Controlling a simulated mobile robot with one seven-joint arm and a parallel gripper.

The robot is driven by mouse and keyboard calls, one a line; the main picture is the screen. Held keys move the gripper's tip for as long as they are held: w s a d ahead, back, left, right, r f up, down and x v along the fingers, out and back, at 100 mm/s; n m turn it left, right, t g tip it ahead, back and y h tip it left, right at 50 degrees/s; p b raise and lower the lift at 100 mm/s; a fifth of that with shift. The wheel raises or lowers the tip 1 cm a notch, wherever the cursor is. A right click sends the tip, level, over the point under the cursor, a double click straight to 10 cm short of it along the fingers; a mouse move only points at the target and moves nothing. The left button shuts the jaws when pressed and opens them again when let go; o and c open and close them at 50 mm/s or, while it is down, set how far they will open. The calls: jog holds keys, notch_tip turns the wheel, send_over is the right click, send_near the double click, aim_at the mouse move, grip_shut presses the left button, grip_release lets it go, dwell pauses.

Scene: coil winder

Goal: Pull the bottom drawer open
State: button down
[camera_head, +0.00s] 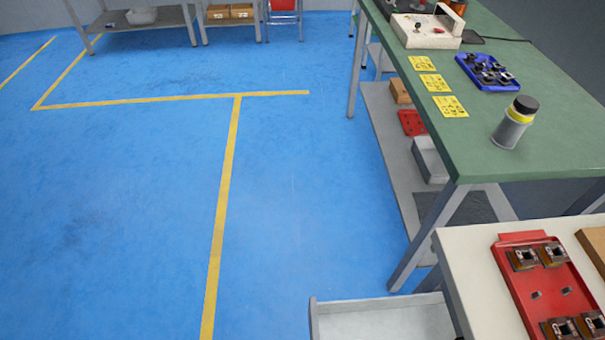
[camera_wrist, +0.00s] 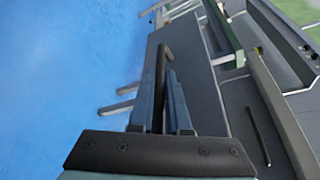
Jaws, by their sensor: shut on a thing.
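In the wrist view, my gripper (camera_wrist: 172,72) has its two blue-grey fingers closed around a dark bar handle (camera_wrist: 161,58). The handle runs beside a grey front panel (camera_wrist: 200,85) of the drawer unit; much of the join is hidden by the fingers. A second thin dark bar (camera_wrist: 258,136) shows on a grey surface to the right. In the head view, a pale, empty-looking drawer (camera_head: 380,320) stands out from the cream-topped cabinet at the bottom edge. Its lower part is cut off, so I cannot tell its place in the stack. My gripper is not in the head view.
A red tray (camera_head: 545,283) with several coil parts lies on the cabinet top (camera_head: 475,285). The green bench (camera_head: 470,145) carries a grey bottle (camera_head: 513,128), a blue tray (camera_head: 487,72) and yellow cards (camera_head: 450,106). The blue floor (camera_head: 140,210) left of the drawer is clear.

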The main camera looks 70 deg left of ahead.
jog(key=c, duration=1.2)
grip_release()
jog(key=shift+o, duration=0.2)
jog(key=v, duration=1.3)
